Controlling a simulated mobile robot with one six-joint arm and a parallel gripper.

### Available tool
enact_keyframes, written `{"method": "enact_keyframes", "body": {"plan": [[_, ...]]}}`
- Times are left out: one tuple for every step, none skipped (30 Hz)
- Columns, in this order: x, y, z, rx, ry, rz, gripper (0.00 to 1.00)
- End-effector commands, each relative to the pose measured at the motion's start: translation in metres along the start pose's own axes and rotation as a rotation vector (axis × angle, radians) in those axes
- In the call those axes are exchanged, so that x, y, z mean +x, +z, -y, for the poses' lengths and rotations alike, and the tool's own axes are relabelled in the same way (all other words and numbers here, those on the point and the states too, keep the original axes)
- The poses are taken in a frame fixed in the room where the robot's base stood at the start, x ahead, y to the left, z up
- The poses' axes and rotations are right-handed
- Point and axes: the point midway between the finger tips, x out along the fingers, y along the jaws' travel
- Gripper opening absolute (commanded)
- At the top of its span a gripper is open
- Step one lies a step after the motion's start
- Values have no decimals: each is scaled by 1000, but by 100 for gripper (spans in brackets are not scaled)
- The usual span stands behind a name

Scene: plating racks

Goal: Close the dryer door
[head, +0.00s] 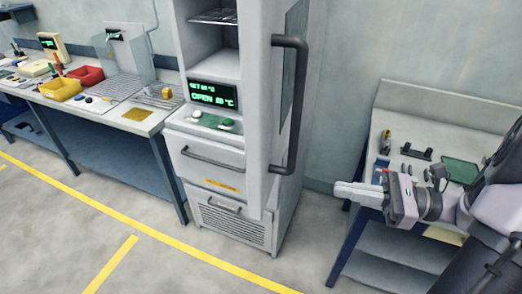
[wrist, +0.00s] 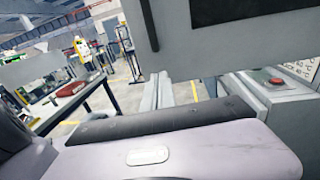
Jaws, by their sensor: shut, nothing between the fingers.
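The dryer (head: 205,150) is a tall white cabinet left of centre in the head view. Its door (head: 256,110) stands open, swung out to the right, with a dark bar handle (head: 301,110) on the face toward my gripper. In the wrist view, the shut fingers (wrist: 157,92) lie below a grey panel (wrist: 210,60) with a dark window, apparently the door.
A workbench (head: 145,115) with red and yellow bins stands at the left. A bench (head: 430,120) with small parts stands at the right, under my arm. Clear floor with yellow lines (head: 180,243) lies in front. A red button (wrist: 268,78) shows in the wrist view.

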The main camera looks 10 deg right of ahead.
Motion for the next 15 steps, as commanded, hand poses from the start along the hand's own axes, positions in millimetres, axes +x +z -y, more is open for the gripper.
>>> {"method": "enact_keyframes", "body": {"plan": [[-3, -1, 3, 10, -18, 17, 0], [-2, -1, 4, 12, -22, 22, 0], [2, -1, 5, 12, -23, 23, 0], [7, -2, 4, 12, -20, 23, 0], [12, -2, 4, 11, -20, 22, 0], [20, -2, 4, 11, -17, 21, 0], [27, -2, 4, 12, -17, 22, 0], [34, -2, 4, 10, -16, 21, 0], [43, -2, 4, 11, -16, 21, 0], [50, -2, 4, 11, -15, 20, 0], [56, -2, 4, 10, -15, 19, 0], [65, -2, 4, 12, -15, 20, 0], [72, -2, 4, 10, -15, 20, 0], [79, -1, 4, 11, -14, 19, 0], [87, -1, 4, 11, -14, 19, 0]]}}
